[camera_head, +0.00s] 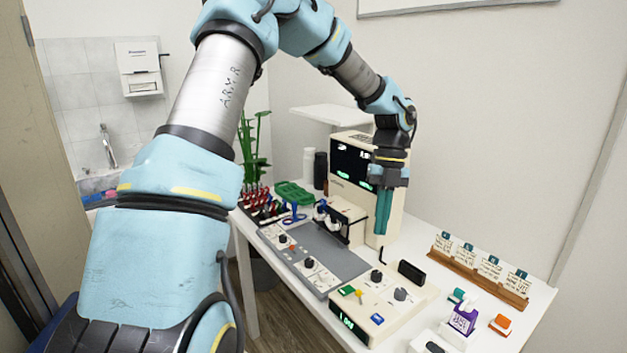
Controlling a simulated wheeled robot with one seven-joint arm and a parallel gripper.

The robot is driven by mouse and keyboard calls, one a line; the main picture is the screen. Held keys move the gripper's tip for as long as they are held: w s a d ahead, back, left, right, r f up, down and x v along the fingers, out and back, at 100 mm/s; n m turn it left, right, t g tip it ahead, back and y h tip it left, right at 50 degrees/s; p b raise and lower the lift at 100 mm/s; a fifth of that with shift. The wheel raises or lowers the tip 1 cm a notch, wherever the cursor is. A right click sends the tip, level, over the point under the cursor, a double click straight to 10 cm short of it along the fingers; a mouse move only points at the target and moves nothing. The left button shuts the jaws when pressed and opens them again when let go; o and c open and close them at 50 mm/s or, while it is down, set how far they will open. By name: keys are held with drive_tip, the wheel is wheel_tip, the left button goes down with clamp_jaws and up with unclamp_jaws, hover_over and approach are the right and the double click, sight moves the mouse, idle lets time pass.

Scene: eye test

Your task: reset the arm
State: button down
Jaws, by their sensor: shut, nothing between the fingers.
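My gripper (382,212) hangs from my raised arm with its teal fingers pointing down. The fingers are together and hold nothing. It is above the white table (530,318), in front of the cream instrument (397,215) with dark display panels. I cannot tell how large the gap is between the fingertips and the instrument. My light blue arm bends up over the top of the view and hides part of the left side.
A grey panel with knobs (318,258) and a cream control box (385,305) cover the table's front. A wooden card rack (478,275) and small coloured items stand at right. A green tray (294,193) and a sink (100,183) are behind at left.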

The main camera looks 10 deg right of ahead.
drive_tip(key=s+a+m+t+h, duration=0.1)
drive_tip(key=s+a+m+t, duration=0.1)
drive_tip(key=a+m, duration=1.2)
drive_tip(key=s+a+m+t, duration=0.2)
drive_tip(key=a+m, duration=1.2)
drive_tip(key=m, duration=0.7)
drive_tip(key=shift+s+a+r+m+t+h, duration=0.25)
drive_tip(key=shift+s+r+t+h, duration=0.2)
drive_tip(key=shift+s, duration=0.45)
